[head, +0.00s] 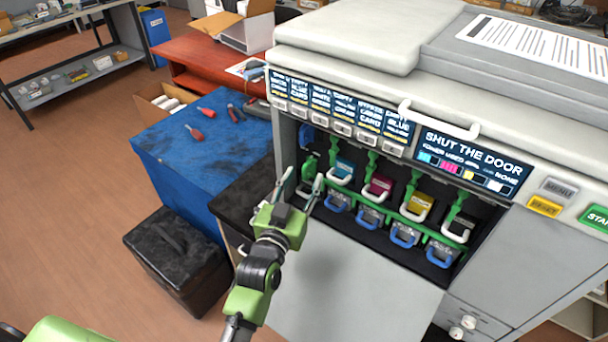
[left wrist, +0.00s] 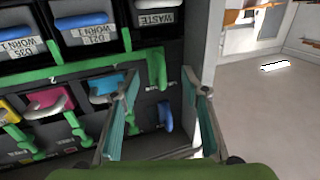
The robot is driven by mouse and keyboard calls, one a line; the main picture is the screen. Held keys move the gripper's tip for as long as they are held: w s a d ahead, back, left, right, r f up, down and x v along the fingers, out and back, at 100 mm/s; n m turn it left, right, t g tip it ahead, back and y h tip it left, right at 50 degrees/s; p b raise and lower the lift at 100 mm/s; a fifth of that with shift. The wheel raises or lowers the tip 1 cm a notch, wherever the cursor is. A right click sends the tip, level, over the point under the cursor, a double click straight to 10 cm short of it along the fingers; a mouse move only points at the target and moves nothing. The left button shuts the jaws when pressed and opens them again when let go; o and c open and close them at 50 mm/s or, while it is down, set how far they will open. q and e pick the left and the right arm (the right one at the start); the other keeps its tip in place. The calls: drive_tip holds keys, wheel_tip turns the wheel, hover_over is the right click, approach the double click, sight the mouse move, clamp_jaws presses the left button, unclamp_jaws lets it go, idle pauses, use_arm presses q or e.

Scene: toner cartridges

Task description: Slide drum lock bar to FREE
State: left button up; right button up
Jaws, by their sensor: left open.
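The green drum lock bar (head: 388,217) runs across the open printer bay, between the row of toner cartridges and the row of blue-handled drums. In the left wrist view the bar (left wrist: 85,70) appears upside down and ends in a green upright tab (left wrist: 157,70). My left gripper (head: 303,177) is open and empty at the left end of the bay. In the left wrist view its fingers (left wrist: 166,92) stand apart, with the tab showing beyond the gap between them; I cannot tell if either finger touches it. In the head view that end is partly hidden by the gripper. My right gripper is not in view.
The printer's door (head: 345,285) hangs open below the bay. Cyan, magenta (head: 377,188), yellow (head: 419,206) and black cartridges have green levers above. The printer's screen (head: 470,163) reads "SHUT THE DOOR". A bay side wall (left wrist: 200,45) is close to one finger. A blue table (head: 190,155) stands left.

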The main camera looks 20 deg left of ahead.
use_arm(q)
drive_tip(key=shift+s+a+p, duration=0.1)
drive_tip(key=shift+s+p, duration=0.8)
drive_tip(key=shift+s, duration=1.4)
